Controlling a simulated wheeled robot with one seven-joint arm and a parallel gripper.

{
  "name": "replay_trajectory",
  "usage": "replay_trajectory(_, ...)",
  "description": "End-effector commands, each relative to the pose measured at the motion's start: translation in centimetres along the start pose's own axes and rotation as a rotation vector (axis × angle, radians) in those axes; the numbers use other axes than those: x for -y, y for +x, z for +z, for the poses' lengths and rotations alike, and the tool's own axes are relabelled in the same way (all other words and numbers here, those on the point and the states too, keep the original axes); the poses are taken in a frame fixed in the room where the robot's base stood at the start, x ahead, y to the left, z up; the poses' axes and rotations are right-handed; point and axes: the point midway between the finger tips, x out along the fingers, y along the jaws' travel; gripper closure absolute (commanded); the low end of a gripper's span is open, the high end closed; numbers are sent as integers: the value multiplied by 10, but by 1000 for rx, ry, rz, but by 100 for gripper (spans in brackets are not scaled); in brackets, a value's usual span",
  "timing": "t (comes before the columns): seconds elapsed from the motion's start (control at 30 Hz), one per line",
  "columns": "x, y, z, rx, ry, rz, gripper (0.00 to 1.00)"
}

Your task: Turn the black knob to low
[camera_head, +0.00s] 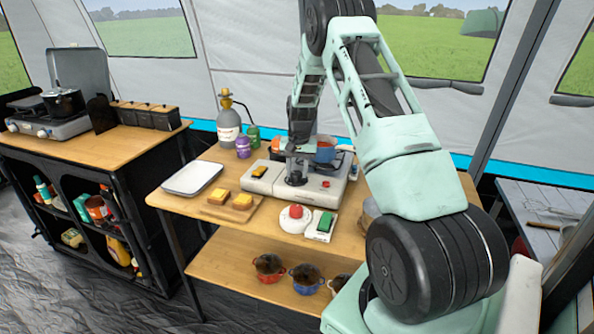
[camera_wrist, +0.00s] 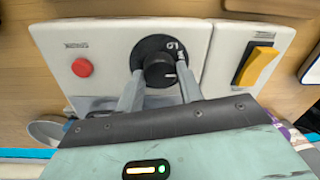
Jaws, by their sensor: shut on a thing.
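The black knob (camera_wrist: 160,72) sits on a round black dial plate on the white front panel of the stove (camera_head: 314,188). A white mark shows on the knob in the wrist view, and the small lettering on its dial is hard to read. My gripper (camera_wrist: 160,84) has its two fingers on either side of the knob, shut on it.
A red button (camera_wrist: 82,67) and a yellow-orange switch (camera_wrist: 257,68) flank the knob.

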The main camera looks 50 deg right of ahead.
Motion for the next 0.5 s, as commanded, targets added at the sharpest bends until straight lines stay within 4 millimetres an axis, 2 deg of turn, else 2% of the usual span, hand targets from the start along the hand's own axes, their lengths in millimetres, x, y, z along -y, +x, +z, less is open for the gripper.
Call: replay_trajectory(0.5, 2, -1, -1, 27, -490, -2, 86)
